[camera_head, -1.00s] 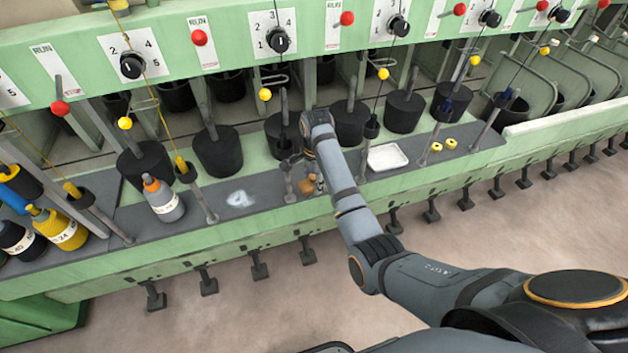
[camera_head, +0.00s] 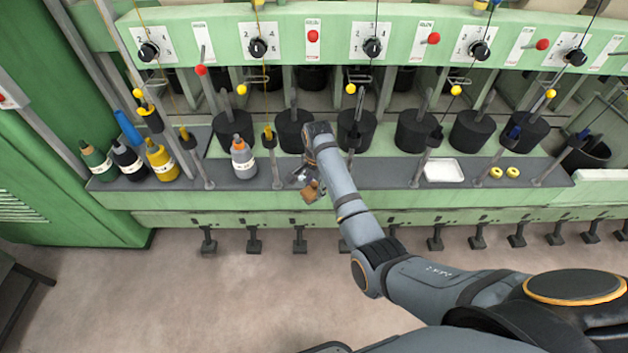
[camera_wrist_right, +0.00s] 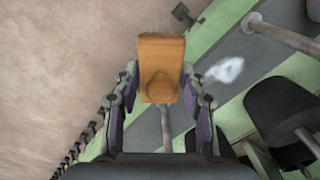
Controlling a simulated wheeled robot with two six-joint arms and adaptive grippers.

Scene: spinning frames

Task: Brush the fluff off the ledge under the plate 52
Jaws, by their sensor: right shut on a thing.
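My right gripper (camera_head: 308,179) is shut on a brush with an orange-brown wooden block (camera_head: 313,192). The brush also shows between the fingers in the right wrist view (camera_wrist_right: 160,68). The gripper hangs over the front of the dark grey ledge (camera_head: 385,175). A white tuft of fluff (camera_wrist_right: 225,70) lies on the ledge in the right wrist view, just right of the brush and apart from it in the picture. In the head view the gripper and arm seem to cover the fluff. I cannot read a plate 52. My left gripper is out of view.
A grey bottle with an orange tip (camera_head: 243,160) stands on the ledge left of the gripper. Several more bottles, including a yellow one (camera_head: 161,162), stand farther left. A white tray (camera_head: 443,171) and yellow rings (camera_head: 504,172) lie to the right. Thin posts rise along the ledge.

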